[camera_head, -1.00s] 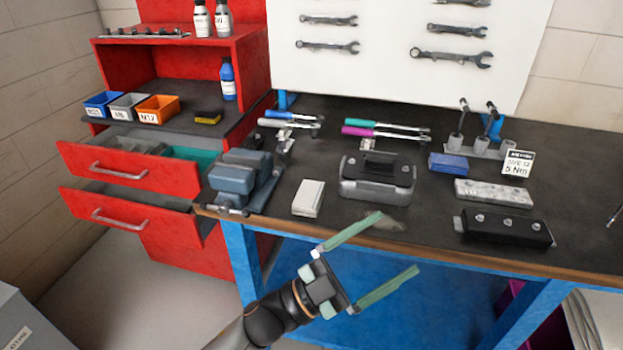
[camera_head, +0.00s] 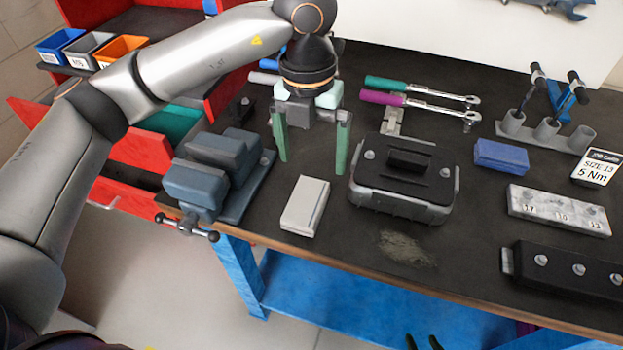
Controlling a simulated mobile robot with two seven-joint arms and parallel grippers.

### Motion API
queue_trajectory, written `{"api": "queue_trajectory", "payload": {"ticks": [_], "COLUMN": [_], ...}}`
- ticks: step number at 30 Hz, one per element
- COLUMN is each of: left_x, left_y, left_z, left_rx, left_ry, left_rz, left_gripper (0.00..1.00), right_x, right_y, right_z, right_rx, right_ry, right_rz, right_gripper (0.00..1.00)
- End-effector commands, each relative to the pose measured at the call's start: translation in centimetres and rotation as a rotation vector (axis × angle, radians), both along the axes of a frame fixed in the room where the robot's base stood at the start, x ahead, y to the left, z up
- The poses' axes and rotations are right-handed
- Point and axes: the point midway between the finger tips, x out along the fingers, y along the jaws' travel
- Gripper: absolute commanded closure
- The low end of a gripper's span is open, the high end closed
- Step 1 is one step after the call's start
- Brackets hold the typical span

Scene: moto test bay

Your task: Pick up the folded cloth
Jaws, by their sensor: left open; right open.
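The folded cloth appears to be the pale grey-white flat block (camera_head: 305,205) near the front edge of the bench, between the vise and the black case. My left gripper (camera_head: 312,167) points down behind it, towards the back of the bench, with its two green fingers apart and nothing between them. The cloth lies in front of these fingers and looks clear of them. Only the dark green fingertips of my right gripper (camera_head: 424,343) show at the bottom edge, apart, in front of the bench.
A blue-grey vise (camera_head: 215,170) stands left of the cloth and a black case (camera_head: 405,205) right of it. A dusty patch (camera_head: 405,248) marks the bench (camera_head: 350,255). Further right are a blue block (camera_head: 501,156), a metal socket rail (camera_head: 560,211) and a black rail (camera_head: 570,268).

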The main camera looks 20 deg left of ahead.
Motion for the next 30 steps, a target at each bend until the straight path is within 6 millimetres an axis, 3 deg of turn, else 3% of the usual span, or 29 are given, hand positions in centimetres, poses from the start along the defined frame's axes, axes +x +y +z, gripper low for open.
{"api": "queue_trajectory", "payload": {"ticks": [4, 12, 20, 30], "left_x": [0.5, 0.4, 0.3, -0.1], "left_y": [1.1, 1.0, 1.0, 0.9], "left_z": [-0.3, -5.1, -7.2, -11.7], "left_rx": [0.048, 0.046, 0.044, 0.042], "left_ry": [-0.025, -0.021, -0.023, -0.022], "left_rz": [0.027, 0.025, 0.023, 0.024], "left_gripper": [0.0, 0.0, 0.0, 0.0], "right_x": [0.0, -0.2, -0.2, -0.2], "right_y": [0.0, 0.0, 0.0, 0.0], "right_z": [0.1, 0.6, 1.0, 2.0], "right_rx": [0.0, 0.0, 0.0, 0.0], "right_ry": [0.001, 0.005, 0.006, 0.005], "right_rz": [0.0, 0.0, 0.0, 0.0], "right_gripper": [0.5, 0.5, 0.5, 0.5]}}
